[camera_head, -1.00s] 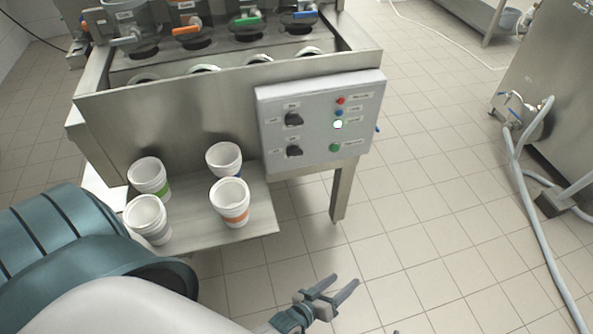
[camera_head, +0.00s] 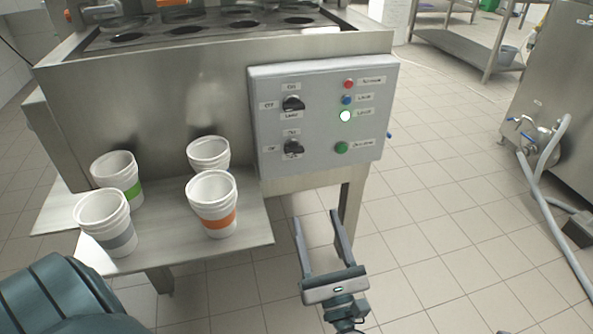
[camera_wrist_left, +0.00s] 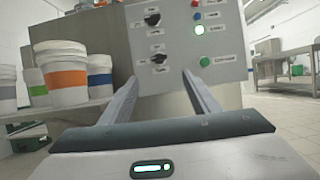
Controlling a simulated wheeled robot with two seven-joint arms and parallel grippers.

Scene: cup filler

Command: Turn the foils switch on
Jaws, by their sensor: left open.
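A grey control panel (camera_head: 268,138) is on the front of the steel machine. It has two black rotary knobs, an upper one (camera_head: 293,104) and a lower one (camera_head: 293,148), with small labels too blurred to tell which is for foils. Both knobs show in the left wrist view, the upper one (camera_wrist_left: 152,18) above the lower one (camera_wrist_left: 159,58). My left gripper (camera_head: 317,216) is open and empty, below the panel and apart from it, its fingers pointing up toward it. My right gripper is not in view.
A shelf (camera_head: 262,232) left of the gripper holds several white cup stacks, the closest with an orange band (camera_head: 212,205). Red (camera_head: 348,84), blue, white-lit and green buttons sit right of the knobs. A table leg (camera_head: 350,205) stands behind the gripper.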

